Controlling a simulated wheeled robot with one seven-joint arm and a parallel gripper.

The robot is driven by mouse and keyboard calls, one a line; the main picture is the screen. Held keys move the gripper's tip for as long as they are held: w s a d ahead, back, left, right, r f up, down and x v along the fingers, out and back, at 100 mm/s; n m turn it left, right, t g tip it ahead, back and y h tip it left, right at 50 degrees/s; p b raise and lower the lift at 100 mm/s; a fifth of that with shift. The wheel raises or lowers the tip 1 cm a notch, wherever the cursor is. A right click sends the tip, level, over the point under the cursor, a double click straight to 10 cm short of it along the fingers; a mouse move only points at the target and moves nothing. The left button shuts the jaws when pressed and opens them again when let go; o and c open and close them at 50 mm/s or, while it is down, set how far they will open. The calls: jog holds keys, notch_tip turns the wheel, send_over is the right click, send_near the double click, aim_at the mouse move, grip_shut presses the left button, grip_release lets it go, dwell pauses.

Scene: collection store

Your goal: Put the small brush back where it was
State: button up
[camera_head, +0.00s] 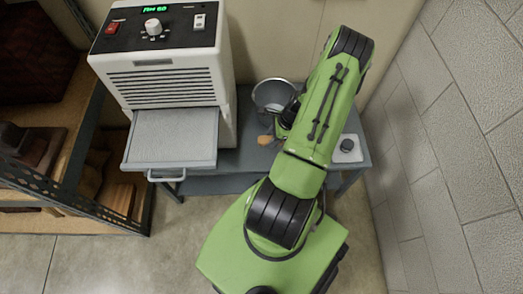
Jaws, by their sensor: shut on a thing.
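My gripper (284,116) is a small dark shape by the grey bucket, mostly hidden by my green arm. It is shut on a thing. A small tan piece (265,139) shows just below and left of it, over the table; I take it for the small brush, though its shape is too small to be sure. I cannot tell whether it touches the tabletop. The grey bucket (268,84) stands open on the table, right of the white machine.
The white machine (165,75) has a green-lit display and a tray (174,140) pulled out in front. A white pad (348,148) with a dark round knob lies at the right of the grey table (228,160). A shelf (75,150) stands left; a block wall (440,120) rises right.

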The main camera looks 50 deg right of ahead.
notch_tip(320, 180, down, 9)
jog(key=b, duration=0.3)
jog(key=shift+s, duration=0.15)
jog(key=shift+r, duration=0.1)
jog(key=o, duration=1)
jog(key=p+v, duration=0.4)
jog(key=v, duration=0.8)
jog(key=shift+d, duration=0.1)
